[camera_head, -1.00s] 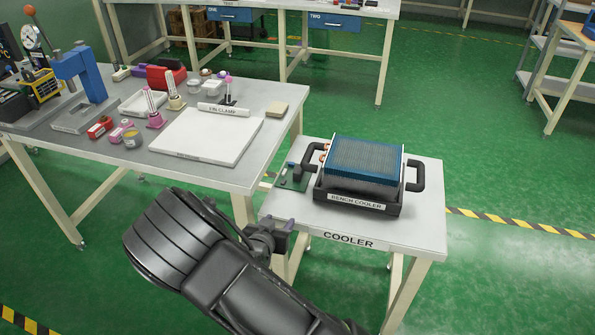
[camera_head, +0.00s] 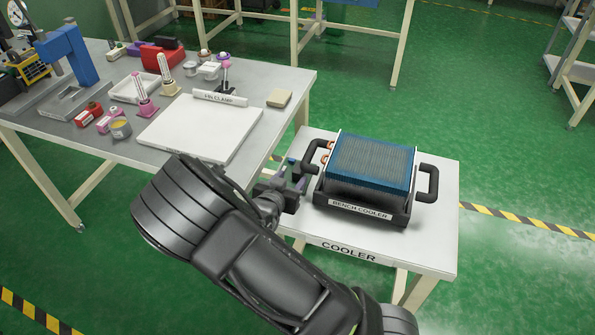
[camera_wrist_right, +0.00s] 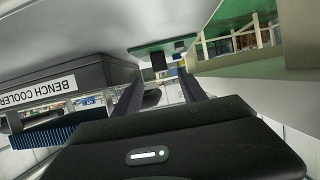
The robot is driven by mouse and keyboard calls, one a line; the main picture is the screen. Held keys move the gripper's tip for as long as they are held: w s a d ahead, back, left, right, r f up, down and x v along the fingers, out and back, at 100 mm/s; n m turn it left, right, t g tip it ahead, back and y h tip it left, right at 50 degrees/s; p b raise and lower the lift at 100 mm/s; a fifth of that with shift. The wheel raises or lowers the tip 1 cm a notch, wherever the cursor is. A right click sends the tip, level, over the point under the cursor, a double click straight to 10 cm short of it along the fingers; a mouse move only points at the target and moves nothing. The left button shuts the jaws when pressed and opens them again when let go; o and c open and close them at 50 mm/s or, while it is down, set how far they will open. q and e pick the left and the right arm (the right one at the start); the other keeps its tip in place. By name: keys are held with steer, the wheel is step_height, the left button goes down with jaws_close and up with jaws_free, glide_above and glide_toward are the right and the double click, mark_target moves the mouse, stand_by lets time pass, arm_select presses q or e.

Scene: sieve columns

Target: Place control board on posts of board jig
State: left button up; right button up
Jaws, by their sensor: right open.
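The control board (camera_wrist_right: 148,49), a small green board with dark parts on it, is on the cooler table beside the bench cooler. In the head view it is mostly hidden behind my right gripper (camera_head: 299,179). My right gripper is open, with its fingers on either side of the line to the board. In the wrist view the board shows beyond the gap between the fingertips (camera_wrist_right: 160,80), and I see no grip on it. I cannot make out the board jig or its posts. My left gripper is not in view.
The bench cooler (camera_head: 372,165) with black handles stands right of my right gripper on the cooler table (camera_head: 440,235). A larger bench (camera_head: 290,88) at left carries a white plate (camera_head: 190,135), a blue press (camera_head: 68,55) and several small parts.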

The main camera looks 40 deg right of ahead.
mark_target(298, 169)
steer(key=shift+x, duration=1.3)
steer(key=x, duration=0.5)
steer(key=shift+w+d, duration=0.1)
steer(key=shift+w, duration=0.1)
steer(key=shift+c, duration=0.2)
jaws_close()
steer(key=shift+r, duration=0.1)
